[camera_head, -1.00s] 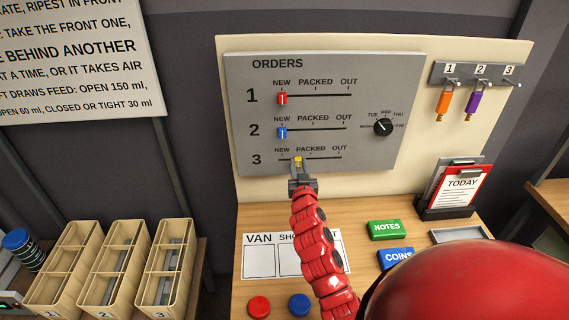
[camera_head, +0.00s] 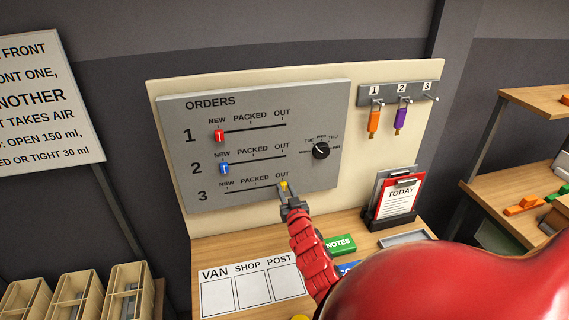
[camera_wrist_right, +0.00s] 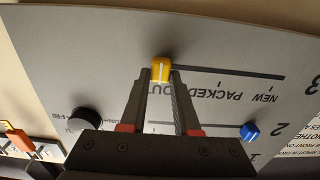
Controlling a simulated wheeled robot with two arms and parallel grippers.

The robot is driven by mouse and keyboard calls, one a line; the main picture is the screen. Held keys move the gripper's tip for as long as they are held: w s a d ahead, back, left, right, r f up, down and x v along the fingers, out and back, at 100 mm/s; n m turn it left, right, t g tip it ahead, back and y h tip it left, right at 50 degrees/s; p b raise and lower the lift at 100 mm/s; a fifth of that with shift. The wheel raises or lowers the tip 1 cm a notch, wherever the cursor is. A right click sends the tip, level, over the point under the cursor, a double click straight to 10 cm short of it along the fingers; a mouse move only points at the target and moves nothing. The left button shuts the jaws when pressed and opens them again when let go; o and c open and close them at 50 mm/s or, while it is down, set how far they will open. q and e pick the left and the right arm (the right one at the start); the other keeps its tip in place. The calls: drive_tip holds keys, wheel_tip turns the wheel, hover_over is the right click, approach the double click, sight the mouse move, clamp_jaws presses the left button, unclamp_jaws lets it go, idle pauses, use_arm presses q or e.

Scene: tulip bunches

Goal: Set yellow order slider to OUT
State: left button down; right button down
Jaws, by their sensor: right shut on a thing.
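The yellow slider (camera_head: 284,186) is on row 3 of the grey orders board (camera_head: 320,185), at the right end of its slot under the OUT label. It also shows in the right wrist view (camera_wrist_right: 160,69) at the OUT end of the slot. My right gripper (camera_head: 289,199) is at the board with its fingertips on either side of the yellow slider, shut on it. In the right wrist view both fingers (camera_wrist_right: 160,82) flank the knob. The red slider (camera_head: 219,135) and blue slider (camera_head: 224,168) both sit at NEW. My left gripper is not in view.
A black day dial (camera_head: 320,151) is on the board's right side. Orange (camera_head: 374,121) and purple (camera_head: 402,115) tags hang on hooks at right. A TODAY clipboard (camera_head: 397,196) and green NOTES block (camera_head: 340,244) stand on the wooden counter below.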

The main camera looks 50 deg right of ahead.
drive_tip(key=c, duration=0.6)
unclamp_jaws()
drive_tip(key=shift+c, duration=0.2)
drive_tip(key=shift+s, duration=0.1)
drive_tip(key=shift+s+a+f, duration=0.1)
drive_tip(key=shift+s+a, duration=0.05)
drive_tip(key=shift+s, duration=0.15)
drive_tip(key=b+v, duration=0.4)
drive_tip(key=v, duration=1.2)
drive_tip(key=shift+s, duration=0.25)
drive_tip(key=shift+a, duration=0.15)
